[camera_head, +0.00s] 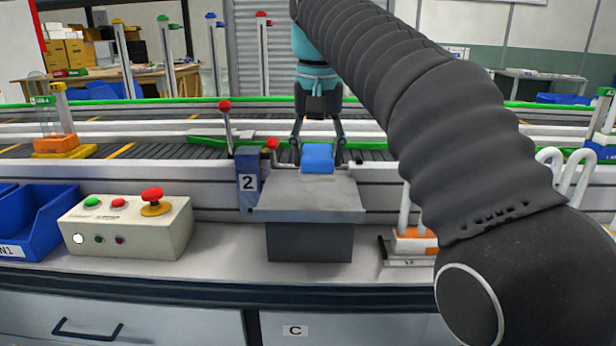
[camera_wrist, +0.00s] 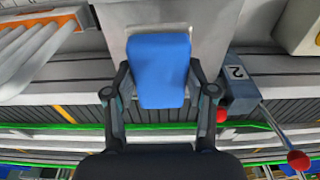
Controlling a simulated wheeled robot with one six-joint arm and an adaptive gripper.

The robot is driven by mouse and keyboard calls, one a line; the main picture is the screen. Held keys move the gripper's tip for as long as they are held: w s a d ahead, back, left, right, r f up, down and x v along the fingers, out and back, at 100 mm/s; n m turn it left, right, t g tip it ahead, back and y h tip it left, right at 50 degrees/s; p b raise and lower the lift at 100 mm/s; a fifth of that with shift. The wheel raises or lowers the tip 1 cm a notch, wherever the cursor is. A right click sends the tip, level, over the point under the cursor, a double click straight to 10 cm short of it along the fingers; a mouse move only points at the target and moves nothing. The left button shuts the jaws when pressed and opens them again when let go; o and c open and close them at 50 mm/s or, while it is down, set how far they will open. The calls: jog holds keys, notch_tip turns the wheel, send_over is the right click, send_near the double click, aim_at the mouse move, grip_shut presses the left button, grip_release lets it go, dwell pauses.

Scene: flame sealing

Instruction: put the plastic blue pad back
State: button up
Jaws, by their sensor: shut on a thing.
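The blue pad (camera_head: 317,158) is between the fingers of my gripper (camera_head: 318,142), at the back edge of a grey metal stand (camera_head: 310,194). My gripper points down and is shut on the pad. In the wrist view the pad (camera_wrist: 160,72) fills the space between the two fingertips of my gripper (camera_wrist: 160,90), with the stand's grey top (camera_wrist: 215,14) around and behind it. A pale edge shows beside the pad there. Whether the pad touches the stand is hard to tell.
A post marked 2 (camera_head: 247,180) and red-knobbed levers (camera_head: 225,106) stand left of the stand. A button box (camera_head: 125,225) and blue bin (camera_head: 38,222) are further left. An orange-based holder with white tubes (camera_head: 415,240) is to the right. A conveyor (camera_head: 180,150) runs behind.

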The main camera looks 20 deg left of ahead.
aim_at(308, 197)
jog(key=shift+w+a+f, duration=0.25)
jog(key=shift+a+f, duration=0.1)
jog(key=shift+a, duration=0.2)
jog(key=shift+w+a+f, duration=0.25)
jog(key=shift+a+f, duration=0.1)
jog(key=shift+a, duration=0.2)
jog(key=shift+d+f, duration=0.1)
jog(key=shift+f, duration=1.9)
jog(key=shift+f, duration=0.15)
jog(key=o, duration=1.2)
jog(key=r, duration=0.7)
jog(key=shift+s, duration=0.35)
jog(key=shift+d+r, duration=0.1)
jog(key=shift+r, duration=0.3)
jog(key=shift+s, duration=0.1)
